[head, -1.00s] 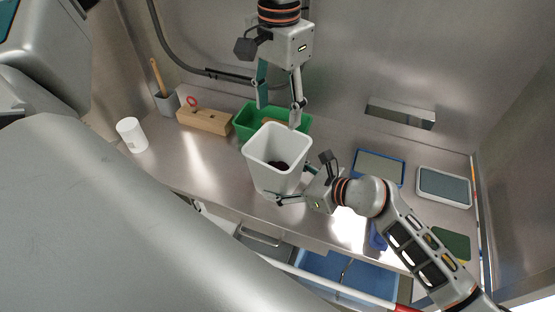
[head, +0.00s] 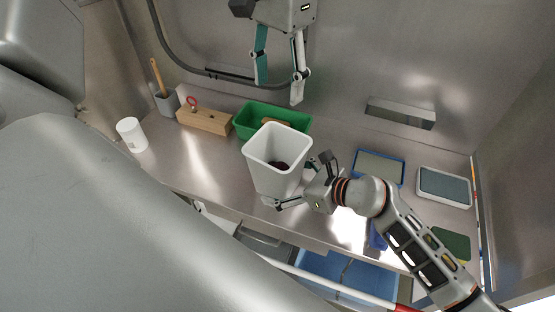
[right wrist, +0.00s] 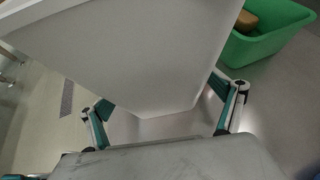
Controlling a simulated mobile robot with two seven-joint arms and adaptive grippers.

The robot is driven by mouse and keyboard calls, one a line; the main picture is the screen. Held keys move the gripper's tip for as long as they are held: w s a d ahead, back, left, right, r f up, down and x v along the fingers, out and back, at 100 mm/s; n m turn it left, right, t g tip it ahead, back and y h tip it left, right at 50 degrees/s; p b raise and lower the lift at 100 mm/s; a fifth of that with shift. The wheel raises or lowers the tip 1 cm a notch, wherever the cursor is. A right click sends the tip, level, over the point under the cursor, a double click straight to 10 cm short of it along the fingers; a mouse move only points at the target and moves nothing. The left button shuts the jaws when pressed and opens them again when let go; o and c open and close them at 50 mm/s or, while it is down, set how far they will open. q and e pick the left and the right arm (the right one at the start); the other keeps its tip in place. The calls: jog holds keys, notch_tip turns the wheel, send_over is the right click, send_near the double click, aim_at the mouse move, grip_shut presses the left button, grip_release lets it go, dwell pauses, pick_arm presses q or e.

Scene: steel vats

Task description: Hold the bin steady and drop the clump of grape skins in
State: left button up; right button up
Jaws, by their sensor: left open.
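The bin (head: 270,176) is a tall white square container standing upright near the front edge of the steel counter. The dark clump of grape skins (head: 282,167) lies inside it, low down and partly hidden by the wall. My left gripper (head: 279,93) is open and empty, above and behind the bin. My right gripper (head: 287,186) is at the bin's right side, low down, with a finger on either side of the bin. The right wrist view also shows the bin (right wrist: 150,60) between my right fingers (right wrist: 163,105); whether both pads press on it is unclear.
A green tub (head: 243,122) stands just behind the bin. A wooden block (head: 203,120), a white cup (head: 131,134) and a grey holder (head: 167,103) are at the left. A blue-rimmed tray (head: 379,167) and a grey tray (head: 444,187) lie at the right.

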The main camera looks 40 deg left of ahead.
jog(key=v, duration=1.1)
jog(key=shift+d+r, duration=0.15)
jog(key=shift+d, duration=0.15)
jog(key=shift+d+r, duration=0.1)
jog(key=shift+d, duration=0.05)
jog(key=shift+s, duration=0.1)
